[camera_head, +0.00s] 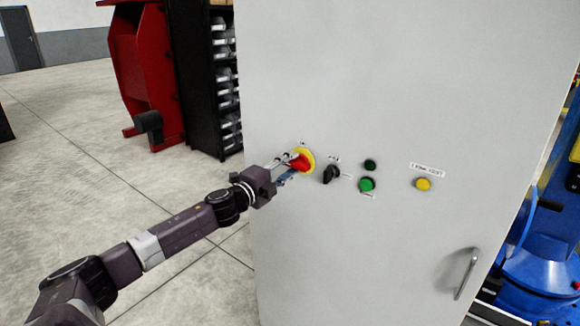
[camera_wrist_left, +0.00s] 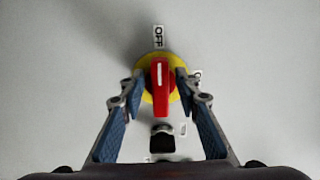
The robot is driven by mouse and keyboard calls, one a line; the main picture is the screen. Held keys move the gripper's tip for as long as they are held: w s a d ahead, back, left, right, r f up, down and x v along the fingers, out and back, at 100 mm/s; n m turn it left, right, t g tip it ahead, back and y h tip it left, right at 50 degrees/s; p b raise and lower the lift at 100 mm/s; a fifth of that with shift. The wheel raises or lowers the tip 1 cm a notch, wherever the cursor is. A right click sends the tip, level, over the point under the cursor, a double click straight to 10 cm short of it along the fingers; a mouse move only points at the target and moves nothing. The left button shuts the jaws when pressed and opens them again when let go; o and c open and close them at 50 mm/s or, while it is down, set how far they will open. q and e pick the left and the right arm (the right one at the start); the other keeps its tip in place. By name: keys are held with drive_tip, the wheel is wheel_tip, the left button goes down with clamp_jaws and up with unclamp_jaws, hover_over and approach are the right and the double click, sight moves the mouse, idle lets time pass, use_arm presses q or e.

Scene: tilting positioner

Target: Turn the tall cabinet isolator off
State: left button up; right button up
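The tall grey cabinet (camera_head: 400,80) fills the middle of the head view. Its isolator (camera_head: 302,163) is a red handle on a yellow round plate. In the left wrist view the red handle (camera_wrist_left: 160,85) stands upright, its white line pointing up to the OFF label (camera_wrist_left: 158,36). Part of another label shows at the plate's right. My left gripper (camera_head: 292,162) is at the isolator. In the left wrist view its fingers (camera_wrist_left: 159,88) stand on both sides of the handle, with gaps visible between them and it. My right gripper is not in view.
Right of the isolator are a black selector knob (camera_head: 331,174), a dark button (camera_head: 370,164), a green button (camera_head: 367,185) and a yellow button (camera_head: 423,184). A door handle (camera_head: 467,273) sits lower right. A black bin rack (camera_head: 205,80) and red machine (camera_head: 143,75) stand left.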

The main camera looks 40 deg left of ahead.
use_arm(q)
drive_tip(key=shift+s, duration=0.1)
drive_tip(key=shift+s+f, duration=0.15)
drive_tip(key=shift+s, duration=0.3)
drive_tip(key=s, duration=1.1)
idle(0.7)
